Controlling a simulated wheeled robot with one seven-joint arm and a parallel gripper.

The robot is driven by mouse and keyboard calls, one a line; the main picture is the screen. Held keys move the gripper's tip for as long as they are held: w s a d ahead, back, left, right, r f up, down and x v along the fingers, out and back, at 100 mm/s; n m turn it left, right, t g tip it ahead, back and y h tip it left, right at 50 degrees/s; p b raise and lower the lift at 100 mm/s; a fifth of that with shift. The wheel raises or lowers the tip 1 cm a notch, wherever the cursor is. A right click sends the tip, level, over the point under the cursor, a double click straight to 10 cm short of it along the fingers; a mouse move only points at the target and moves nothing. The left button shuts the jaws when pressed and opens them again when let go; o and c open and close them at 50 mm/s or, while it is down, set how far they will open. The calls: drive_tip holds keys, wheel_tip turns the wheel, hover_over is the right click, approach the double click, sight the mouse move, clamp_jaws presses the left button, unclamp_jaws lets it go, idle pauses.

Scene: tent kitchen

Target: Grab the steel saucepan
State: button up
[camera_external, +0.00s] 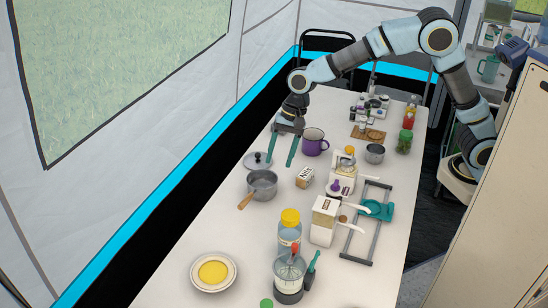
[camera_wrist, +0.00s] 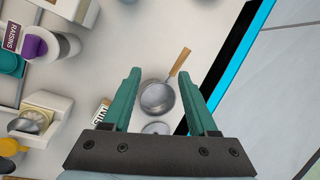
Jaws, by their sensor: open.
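The steel saucepan (camera_external: 263,183) with a wooden handle stands upright on the white table, left of centre. In the wrist view the saucepan (camera_wrist: 157,97) shows between my fingers, its handle (camera_wrist: 180,62) pointing up and right. My gripper (camera_external: 281,162) is open and empty, above the table on the far side of the pan. Its two green fingers also show in the wrist view (camera_wrist: 163,70). They do not appear to touch the pan. A lid (camera_external: 257,160) with a dark knob lies just beyond the pan; it also shows in the wrist view (camera_wrist: 155,128).
A small labelled box (camera_external: 305,178) stands right of the pan. A bottle with a yellow cap (camera_external: 289,230) and a plate (camera_external: 214,271) are nearer. Bare table surrounds the handle.

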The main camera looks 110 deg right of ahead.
drive_tip(key=w+d+f+m, duration=0.2)
drive_tip(key=w+d+m, duration=0.25)
drive_tip(key=d, duration=0.25)
approach(250, 194)
drive_tip(key=shift+m+t, duration=0.25)
drive_tip(key=shift+t, duration=0.15)
drive_tip(key=p+x, duration=0.1)
drive_tip(key=x, duration=0.4)
drive_tip(key=shift+d+f, duration=0.1)
drive_tip(key=shift+f, duration=0.1)
drive_tip(key=shift+s+a+p+x, duration=0.15)
drive_tip(key=shift+p+x, duration=0.4)
drive_tip(key=shift+x, duration=0.9)
drive_tip(key=shift+s+a+p+x, duration=0.15)
drive_tip(key=shift+p+x, duration=0.35)
drive_tip(key=shift+x, duration=0.9)
drive_tip(key=shift+d+f, duration=0.1)
drive_tip(key=shift+c, duration=0.4)
clamp_jaws()
